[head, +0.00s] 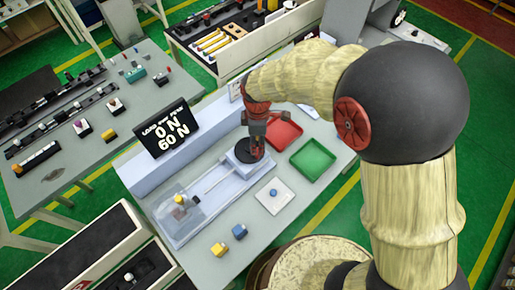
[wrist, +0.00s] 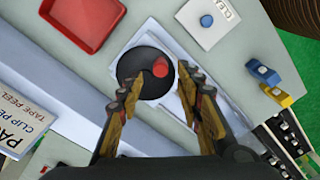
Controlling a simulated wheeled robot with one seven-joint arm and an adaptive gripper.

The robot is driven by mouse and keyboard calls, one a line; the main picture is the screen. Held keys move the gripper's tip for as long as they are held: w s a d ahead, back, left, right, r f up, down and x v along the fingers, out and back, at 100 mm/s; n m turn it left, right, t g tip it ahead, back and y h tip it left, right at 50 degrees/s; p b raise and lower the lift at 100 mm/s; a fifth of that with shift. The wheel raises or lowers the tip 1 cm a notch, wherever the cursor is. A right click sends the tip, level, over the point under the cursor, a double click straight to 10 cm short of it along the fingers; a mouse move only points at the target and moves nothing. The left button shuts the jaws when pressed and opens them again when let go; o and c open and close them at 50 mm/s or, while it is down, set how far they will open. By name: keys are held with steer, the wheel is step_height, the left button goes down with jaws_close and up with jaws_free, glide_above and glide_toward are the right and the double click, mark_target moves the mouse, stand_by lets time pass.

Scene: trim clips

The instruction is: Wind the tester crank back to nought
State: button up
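The tester (head: 165,215) is a pale bench unit with a clear cover and a rod. Its black crank disc (head: 242,151) lies at the end near my gripper (head: 257,152). In the wrist view the disc (wrist: 130,64) carries a red knob (wrist: 160,68) near its edge. My gripper (wrist: 160,77) is open, with its fingertips on either side of the knob and gaps between. Whether it is level with the knob I cannot tell. The black display (head: 168,128) reads 0 N above 60 N. A yellow piece (head: 179,199) sits under the cover.
A red tray (head: 283,134) and a green tray (head: 312,160) lie beyond the crank. A white plate with a blue button (head: 273,193) lies nearby. A yellow clip (head: 219,249) and a blue clip (head: 239,231) lie on the front of the bench.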

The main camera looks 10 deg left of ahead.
step_height(320, 180, up, 6)
steer(key=shift+f, duration=0.25)
stand_by(0.5)
steer(key=s+d+r+m+t+b, duration=0.2)
steer(key=s+d+m+b, duration=0.4)
steer(key=d+m, duration=0.3)
steer(key=s+d+r+m+t+b, duration=0.3)
steer(key=s+d+m+b, duration=0.4)
steer(key=d, duration=0.8)
steer(key=s+r+m, duration=0.1)
steer(key=s+m, duration=0.1)
steer(key=m, duration=0.1)
steer(key=shift+s+d+r+t, duration=0.25)
steer(key=shift+s+r+t, duration=0.05)
